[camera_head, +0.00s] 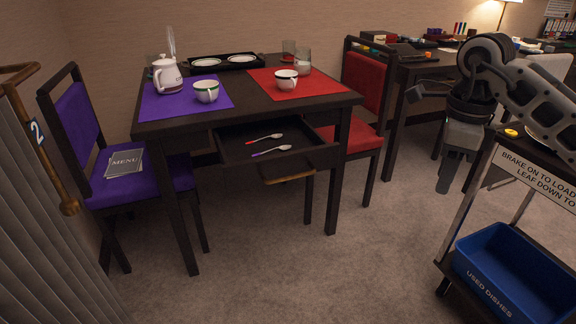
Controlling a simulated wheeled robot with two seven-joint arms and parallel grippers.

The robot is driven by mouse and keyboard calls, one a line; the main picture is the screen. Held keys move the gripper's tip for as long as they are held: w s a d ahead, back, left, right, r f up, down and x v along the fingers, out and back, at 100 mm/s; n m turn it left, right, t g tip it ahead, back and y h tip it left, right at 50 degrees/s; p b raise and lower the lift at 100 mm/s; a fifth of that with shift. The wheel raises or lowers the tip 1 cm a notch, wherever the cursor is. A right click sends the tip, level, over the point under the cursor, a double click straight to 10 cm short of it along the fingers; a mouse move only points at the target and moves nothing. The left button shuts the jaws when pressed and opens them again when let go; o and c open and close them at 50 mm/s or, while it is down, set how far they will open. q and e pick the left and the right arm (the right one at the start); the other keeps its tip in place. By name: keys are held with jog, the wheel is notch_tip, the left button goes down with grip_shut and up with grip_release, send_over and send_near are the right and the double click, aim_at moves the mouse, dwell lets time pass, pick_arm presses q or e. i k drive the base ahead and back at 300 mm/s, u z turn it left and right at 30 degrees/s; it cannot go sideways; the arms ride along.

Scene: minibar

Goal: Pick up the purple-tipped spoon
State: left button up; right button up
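The purple-tipped spoon (271,151) lies in the pulled-out drawer (232,147) under the dark table. Its purple tip points left and its bowl points right. A red-tipped spoon (264,138) lies just behind it, roughly parallel and apart from it. My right gripper (457,187) hangs at the right of the view, fingers pointing down, well away from the drawer. Its fingers look apart, with nothing between them. My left gripper is not in view.
The table (330,99) holds a kettle (166,76), cups, glasses and a tray above the drawer. A purple chair (80,122) and a red chair (365,84) flank it. A trolley with a blue bin (515,275) stands at right. Carpet in front is clear.

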aim_at(283, 148)
jog(key=z, duration=0.9)
jog(key=i, duration=1.2)
jog(key=u, duration=2.5)
